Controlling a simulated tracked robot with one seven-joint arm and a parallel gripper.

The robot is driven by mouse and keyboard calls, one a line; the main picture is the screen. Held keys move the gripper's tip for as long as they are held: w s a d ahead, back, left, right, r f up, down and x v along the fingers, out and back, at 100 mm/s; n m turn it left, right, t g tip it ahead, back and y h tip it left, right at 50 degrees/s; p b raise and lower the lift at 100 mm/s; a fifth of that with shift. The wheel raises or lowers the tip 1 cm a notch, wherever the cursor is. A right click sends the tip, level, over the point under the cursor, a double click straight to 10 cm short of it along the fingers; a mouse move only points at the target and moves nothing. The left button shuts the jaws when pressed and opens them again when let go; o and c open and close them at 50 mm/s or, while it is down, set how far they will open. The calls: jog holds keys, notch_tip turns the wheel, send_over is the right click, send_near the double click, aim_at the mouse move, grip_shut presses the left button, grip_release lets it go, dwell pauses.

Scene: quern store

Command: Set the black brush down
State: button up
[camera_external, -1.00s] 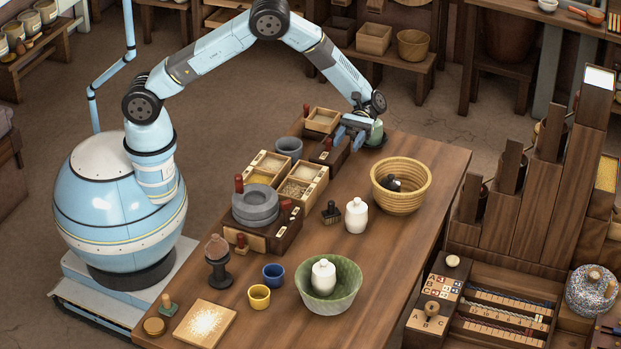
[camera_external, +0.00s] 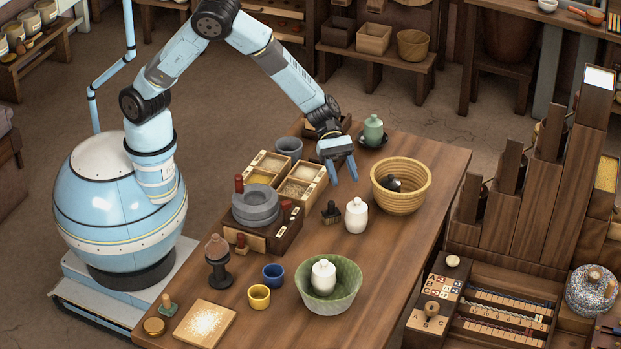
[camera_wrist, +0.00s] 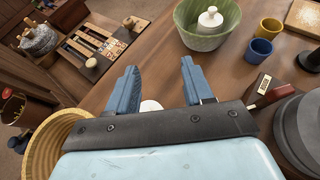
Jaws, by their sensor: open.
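A small black brush (camera_external: 331,211) stands on the wooden table (camera_external: 410,240), bristles down and handle up, left of a white lidded jar (camera_external: 357,215). My gripper (camera_external: 345,177) is open and empty, above the table and farther back than the brush, apart from it. In the wrist view my gripper's blue fingers (camera_wrist: 158,84) are spread wide. The top of a white jar (camera_wrist: 150,105) shows between them. I cannot make out the brush in the wrist view; the gripper body may hide it.
A yellow basket (camera_external: 418,198) holding a dark object stands to the right. A green jar (camera_external: 373,130) stands at the back. Wooden boxes (camera_external: 303,197) and a grey quern (camera_external: 255,212) are left of the brush. A green bowl (camera_external: 347,296) with a white jar stands nearer.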

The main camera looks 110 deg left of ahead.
jog(key=s+a+n+y, duration=0.3)
jog(key=s+n+y, duration=0.7)
jog(key=s, duration=0.4)
send_near(332, 202)
jog(key=shift+t, duration=0.3)
jog(key=shift+s+f+x, duration=0.15)
jog(key=shift+x, duration=1.6)
jog(key=shift+s+f+x, duration=0.1)
jog(key=shift+x, duration=1.6)
jog(key=shift+s+f+x, duration=0.15)
jog(key=shift+x, duration=1.6)
grip_shut()
